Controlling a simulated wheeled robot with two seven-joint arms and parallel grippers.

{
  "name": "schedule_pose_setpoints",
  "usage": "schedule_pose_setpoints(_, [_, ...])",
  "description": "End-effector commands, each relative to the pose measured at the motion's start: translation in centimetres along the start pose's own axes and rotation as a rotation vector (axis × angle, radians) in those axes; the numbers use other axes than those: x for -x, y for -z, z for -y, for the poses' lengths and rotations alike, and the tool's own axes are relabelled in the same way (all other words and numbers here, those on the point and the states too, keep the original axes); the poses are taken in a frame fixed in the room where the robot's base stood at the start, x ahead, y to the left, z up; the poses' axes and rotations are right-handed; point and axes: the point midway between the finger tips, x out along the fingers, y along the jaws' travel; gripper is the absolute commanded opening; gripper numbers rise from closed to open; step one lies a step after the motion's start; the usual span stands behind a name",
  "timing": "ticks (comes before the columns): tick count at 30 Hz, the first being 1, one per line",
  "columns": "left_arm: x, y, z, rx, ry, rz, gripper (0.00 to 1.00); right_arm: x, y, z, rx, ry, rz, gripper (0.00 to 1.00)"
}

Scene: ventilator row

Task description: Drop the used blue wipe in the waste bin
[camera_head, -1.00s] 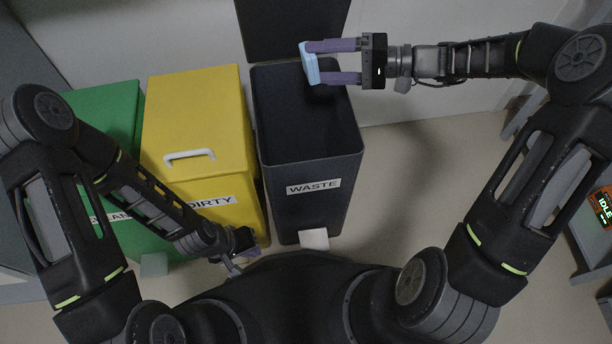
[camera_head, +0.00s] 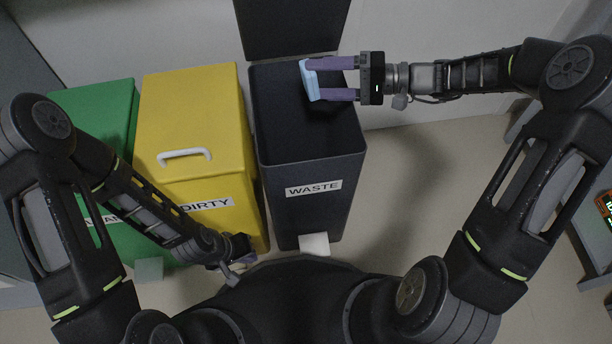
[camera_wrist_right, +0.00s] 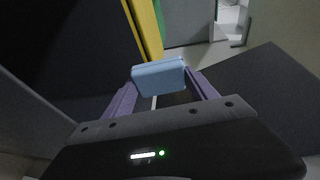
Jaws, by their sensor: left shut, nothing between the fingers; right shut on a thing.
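The blue wipe (camera_head: 309,80) is a light blue folded pad held between the purple fingers of my right gripper (camera_head: 320,79). That gripper is shut on it over the back right part of the waste bin's opening. The wipe also shows between the fingertips in the right wrist view (camera_wrist_right: 159,76). The waste bin (camera_head: 309,207) is dark grey, labelled WASTE, with its lid (camera_head: 290,28) raised at the back. Its inside looks dark and I cannot make out any contents. My left gripper (camera_head: 238,258) is shut and empty, low in front of the yellow bin, partly hidden by my arm.
A yellow bin (camera_head: 195,110) labelled DIRTY, lid shut with a white handle, stands left of the waste bin. A green bin (camera_head: 95,100) stands further left, behind my left arm. Open floor (camera_head: 420,180) lies to the right.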

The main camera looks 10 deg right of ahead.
Motion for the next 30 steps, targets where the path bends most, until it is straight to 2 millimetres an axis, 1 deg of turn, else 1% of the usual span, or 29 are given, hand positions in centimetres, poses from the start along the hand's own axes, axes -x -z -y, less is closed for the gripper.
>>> schedule_pose_setpoints(2, [-0.2,0.08,0.12,0.001,0.001,-0.002,0.0,-0.03,0.01,-0.33,0.001,0.0,-0.001,0.34])
schedule_pose_setpoints(10, [-0.14,0.1,0.11,0.001,0.001,-0.003,0.0,-0.03,0.01,-0.29,0.001,0.0,-0.001,0.34])
schedule_pose_setpoints(11, [-0.14,0.1,0.11,0.001,0.001,-0.003,0.0,-0.03,0.01,-0.29,0.001,0.0,0.0,0.69])
schedule_pose_setpoints(19, [-0.14,0.09,0.1,0.001,0.001,-0.002,0.0,-0.04,0.0,-0.28,0.001,0.0,0.0,0.91])
schedule_pose_setpoints(26, [-0.14,0.09,0.1,0.001,0.001,-0.002,0.0,-0.03,0.01,-0.3,0.001,0.0,0.0,0.92])
schedule_pose_setpoints(30, [0.01,0.07,0.04,0.001,0.001,-0.002,0.0,0.46,0.06,-0.25,0.001,-0.001,-0.002,0.92])
